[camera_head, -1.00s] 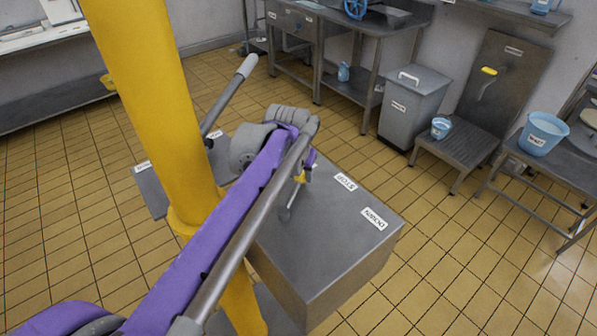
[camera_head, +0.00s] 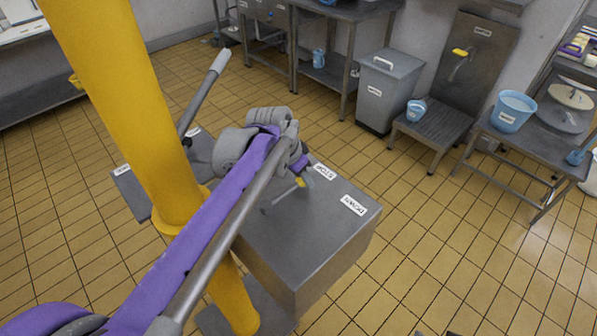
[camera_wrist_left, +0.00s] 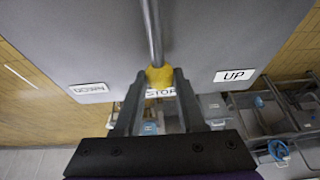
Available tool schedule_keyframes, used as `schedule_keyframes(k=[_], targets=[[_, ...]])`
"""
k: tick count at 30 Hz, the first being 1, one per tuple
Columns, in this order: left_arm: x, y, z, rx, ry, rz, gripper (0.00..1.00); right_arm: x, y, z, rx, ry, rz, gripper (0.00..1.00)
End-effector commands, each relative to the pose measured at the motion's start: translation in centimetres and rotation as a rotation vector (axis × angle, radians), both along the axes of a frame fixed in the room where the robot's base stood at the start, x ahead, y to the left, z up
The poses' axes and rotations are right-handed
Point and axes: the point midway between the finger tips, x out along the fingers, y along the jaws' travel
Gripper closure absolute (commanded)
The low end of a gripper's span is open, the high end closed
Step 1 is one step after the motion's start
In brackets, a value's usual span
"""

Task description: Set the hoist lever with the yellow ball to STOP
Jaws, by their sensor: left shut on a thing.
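The hoist lever is a thin grey rod (camera_head: 280,196) rising from a grey metal box (camera_head: 300,235), with a yellow ball (camera_head: 299,182) at its end. My left gripper (camera_head: 303,170) is at the ball, partly hidden by its own arm. In the left wrist view the ball (camera_wrist_left: 159,76) sits between the two fingers of the left gripper (camera_wrist_left: 158,84), which are shut on it. There the rod points at the STOP label (camera_wrist_left: 162,92), between the DOWN label (camera_wrist_left: 89,88) and the UP label (camera_wrist_left: 235,76). The ball partly overlaps STOP. My right gripper is not in view.
A yellow post (camera_head: 130,110) stands close to the box's left. Another lever with a grey handle (camera_head: 218,62) rises behind it. A grey bin (camera_head: 388,90), a step stand (camera_head: 432,122) and a table with a blue bucket (camera_head: 512,111) stand farther back. Tiled floor right of the box is clear.

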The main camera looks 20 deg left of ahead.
Motion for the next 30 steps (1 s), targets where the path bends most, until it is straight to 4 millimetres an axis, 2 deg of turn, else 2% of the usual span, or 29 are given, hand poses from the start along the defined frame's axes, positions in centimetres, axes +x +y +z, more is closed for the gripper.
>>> schedule_keyframes(k=[12, 13, 17, 18, 26, 30], targets=[[-0.1, -0.1, 0.0, -0.002, 0.001, -0.008, 1.00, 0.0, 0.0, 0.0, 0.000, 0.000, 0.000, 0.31], [-0.1, -0.1, 0.0, -0.002, 0.001, -0.008, 0.57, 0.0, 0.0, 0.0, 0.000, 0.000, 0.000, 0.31], [-0.1, -0.1, 0.0, -0.001, 0.001, -0.008, 0.34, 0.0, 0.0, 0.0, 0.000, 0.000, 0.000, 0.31], [0.0, -0.1, 0.0, -0.001, 0.001, -0.008, 0.31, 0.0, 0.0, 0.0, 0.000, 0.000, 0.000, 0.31], [-0.1, -0.1, 0.0, 0.000, 0.000, -0.008, 0.31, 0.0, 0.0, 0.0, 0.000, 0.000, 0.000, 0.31], [-0.4, 0.1, 1.0, 0.000, 0.000, -0.008, 0.31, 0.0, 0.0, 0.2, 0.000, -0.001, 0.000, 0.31]])
